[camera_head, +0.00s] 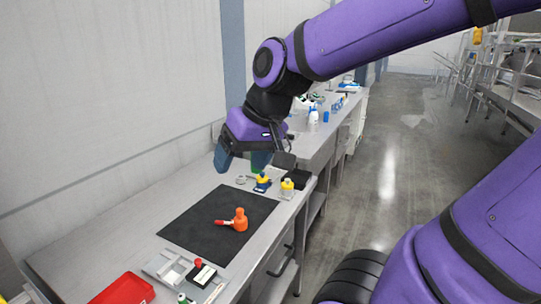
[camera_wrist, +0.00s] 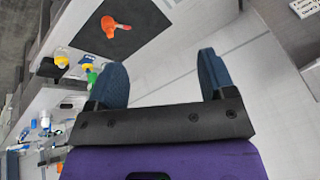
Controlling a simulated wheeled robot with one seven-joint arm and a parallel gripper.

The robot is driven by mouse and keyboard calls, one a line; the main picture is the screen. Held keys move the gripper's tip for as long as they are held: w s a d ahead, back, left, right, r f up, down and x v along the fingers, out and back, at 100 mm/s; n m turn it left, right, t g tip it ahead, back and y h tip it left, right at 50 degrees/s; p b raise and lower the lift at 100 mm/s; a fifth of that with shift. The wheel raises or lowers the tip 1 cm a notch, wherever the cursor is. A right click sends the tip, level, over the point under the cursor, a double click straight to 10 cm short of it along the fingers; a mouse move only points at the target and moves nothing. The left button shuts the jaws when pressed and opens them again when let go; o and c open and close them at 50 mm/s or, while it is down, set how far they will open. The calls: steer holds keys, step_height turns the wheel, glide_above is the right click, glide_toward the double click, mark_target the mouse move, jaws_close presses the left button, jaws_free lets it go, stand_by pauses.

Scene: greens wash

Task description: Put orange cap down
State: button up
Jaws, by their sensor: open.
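An orange piece (camera_head: 240,221) with a rounded top stands on the black mat (camera_head: 197,233). I cannot tell whether it is the cap alone or a capped bottle. A small red piece (camera_head: 224,222) lies against its left side. The orange piece also shows in the wrist view (camera_wrist: 108,24), on the black mat (camera_wrist: 138,15). My gripper (camera_head: 242,162) is open, in the air above the bench beyond the mat's far edge, well apart from the orange piece. In the wrist view its blue fingers (camera_wrist: 162,76) are spread with nothing between them.
A yellow-topped blue item (camera_head: 262,184) and a yellow-capped bottle (camera_head: 287,187) stand beyond the mat. A red tray (camera_head: 124,290) and a grey compartment tray (camera_head: 166,268) sit at the near end. The wall borders the bench's left side.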

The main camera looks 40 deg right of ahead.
steer(key=s+r+n+h, duration=0.1)
steer(key=s+r+h, duration=0.1)
steer(key=s, duration=0.5)
steer(key=shift+d+r+t, duration=0.25)
steer(key=shift+r+t, duration=0.15)
stand_by(1.1)
